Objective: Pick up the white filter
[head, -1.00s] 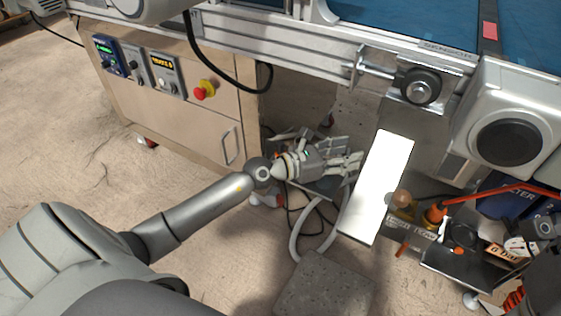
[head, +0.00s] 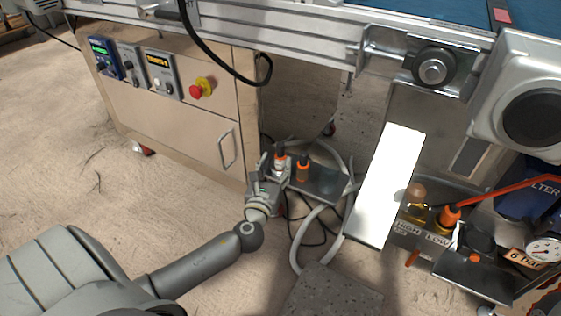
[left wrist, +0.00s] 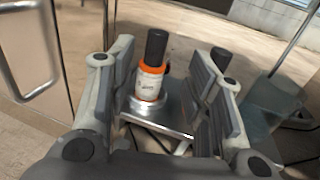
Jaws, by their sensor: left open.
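The white filter (head: 281,163) stands upright on a small metal plate (head: 323,183) beside the cabinet; it has an orange ring and a dark top. In the left wrist view the white filter (left wrist: 147,85) stands between my open fingers, nearer the left one; I cannot tell whether they touch it. My left gripper (head: 271,166) is open, low beside the filter, and partly covers its base in the head view. An orange filter with a dark top (head: 303,168) stands just to the right; in the left wrist view my right finger hides most of it. My right gripper is not in view.
The cabinet (head: 185,125) with its handle (head: 227,148) is close on the left. A bright white panel (head: 387,190) and pale hoses (head: 300,240) are on the right. The conveyor frame (head: 300,40) runs above. The floor at left is clear.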

